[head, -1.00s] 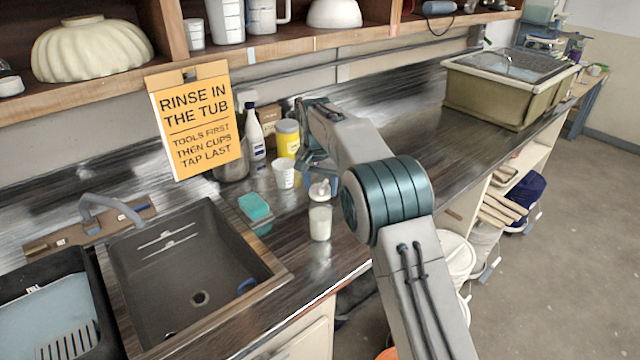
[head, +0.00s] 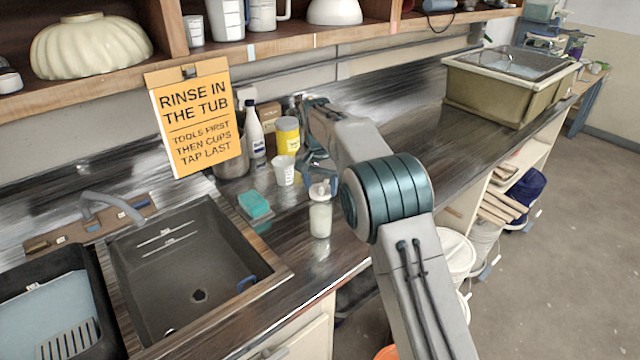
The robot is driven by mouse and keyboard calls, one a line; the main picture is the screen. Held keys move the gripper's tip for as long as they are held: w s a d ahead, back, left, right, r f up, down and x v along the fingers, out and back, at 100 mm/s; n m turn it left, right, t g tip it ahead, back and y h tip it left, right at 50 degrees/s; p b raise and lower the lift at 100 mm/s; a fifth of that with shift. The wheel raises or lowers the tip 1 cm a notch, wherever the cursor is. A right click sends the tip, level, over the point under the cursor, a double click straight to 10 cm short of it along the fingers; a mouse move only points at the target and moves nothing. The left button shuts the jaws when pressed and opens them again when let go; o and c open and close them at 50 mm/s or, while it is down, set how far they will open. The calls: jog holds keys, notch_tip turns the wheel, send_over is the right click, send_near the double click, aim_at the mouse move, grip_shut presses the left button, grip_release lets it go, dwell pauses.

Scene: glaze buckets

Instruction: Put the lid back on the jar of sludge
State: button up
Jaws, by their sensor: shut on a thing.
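The jar of sludge (head: 320,220) is a small, pale, cloudy jar standing upright on the dark counter, right of the sink. A whitish lid (head: 319,190) with a small knob shows directly over the jar's mouth. I cannot tell whether it touches the rim. My gripper (head: 319,172) points down just above and behind the lid, partly hidden by my own arm. It is shut on the lid, though the fingertips are small and hard to make out.
A white cup (head: 284,171), a yellow-labelled tub (head: 287,134) and a white bottle (head: 254,134) stand behind the jar. A teal sponge (head: 254,205) lies left of it, near the sink (head: 190,265). A sign (head: 195,118) hangs from the shelf.

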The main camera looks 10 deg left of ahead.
jog(key=shift+f, duration=0.45)
dwell(0.9)
jog(key=o, duration=1.5)
jog(key=shift+r+p, duration=3.2)
jog(key=shift+r, duration=0.35)
grip_shut()
